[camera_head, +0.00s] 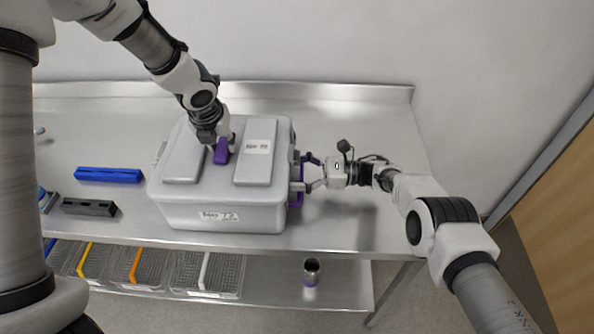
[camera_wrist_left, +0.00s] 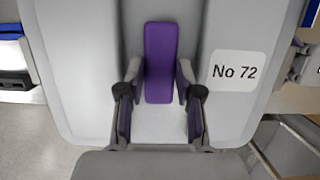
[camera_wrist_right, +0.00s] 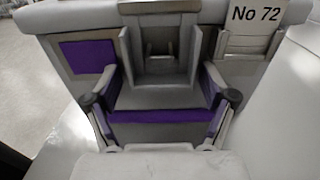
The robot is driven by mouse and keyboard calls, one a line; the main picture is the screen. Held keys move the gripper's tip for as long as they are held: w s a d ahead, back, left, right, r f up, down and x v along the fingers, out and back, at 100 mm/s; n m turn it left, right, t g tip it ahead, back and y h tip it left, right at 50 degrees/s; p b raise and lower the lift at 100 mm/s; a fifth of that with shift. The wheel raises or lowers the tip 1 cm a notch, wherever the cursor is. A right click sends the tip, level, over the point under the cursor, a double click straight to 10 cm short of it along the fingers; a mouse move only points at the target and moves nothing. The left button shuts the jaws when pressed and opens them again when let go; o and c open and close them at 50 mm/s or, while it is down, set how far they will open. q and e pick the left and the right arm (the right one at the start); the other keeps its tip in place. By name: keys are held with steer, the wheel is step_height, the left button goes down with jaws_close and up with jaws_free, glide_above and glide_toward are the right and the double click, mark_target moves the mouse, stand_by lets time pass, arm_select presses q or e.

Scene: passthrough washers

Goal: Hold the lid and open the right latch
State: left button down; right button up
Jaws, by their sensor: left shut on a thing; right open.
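A grey box (camera_head: 180,213) with a lid (camera_head: 185,160) stands on the metal table, its lid closed. A purple handle (camera_head: 221,153) is in the middle of the lid, and it also shows in the left wrist view (camera_wrist_left: 160,60). My left gripper (camera_wrist_left: 160,95) is shut on this handle from above. The right latch (camera_head: 297,182) is on the box's right side; in the right wrist view it shows as a grey piece with a purple edge (camera_wrist_right: 155,116). My right gripper (camera_head: 312,173) is open, its fingers on either side of the latch. Contact cannot be told.
A blue block (camera_head: 108,175) and a dark grey block (camera_head: 89,208) lie left of the box. The table right of the right latch is free except for my arm.

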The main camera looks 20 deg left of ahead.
jaws_close()
steer(key=shift+d, duration=0.1)
steer(key=d+h, duration=0.1)
steer(key=h, duration=0.1)
steer(key=r+t+h, duration=0.1)
steer(key=shift+w+d+h, duration=0.2)
steer(key=shift+d+h, duration=0.15)
steer(key=shift+h, duration=0.05)
steer(key=shift+w+d+r+t+h, duration=0.1)
steer(key=shift+d+r+t+h, duration=0.2)
steer(key=shift+h, duration=0.55)
steer(key=shift+w+d+r+t+h, duration=0.15)
steer(key=shift+d+h, duration=0.25)
steer(key=shift+h, duration=0.45)
steer(key=shift+s, duration=0.1)
jaws_free()
steer(key=shift+r, duration=0.1)
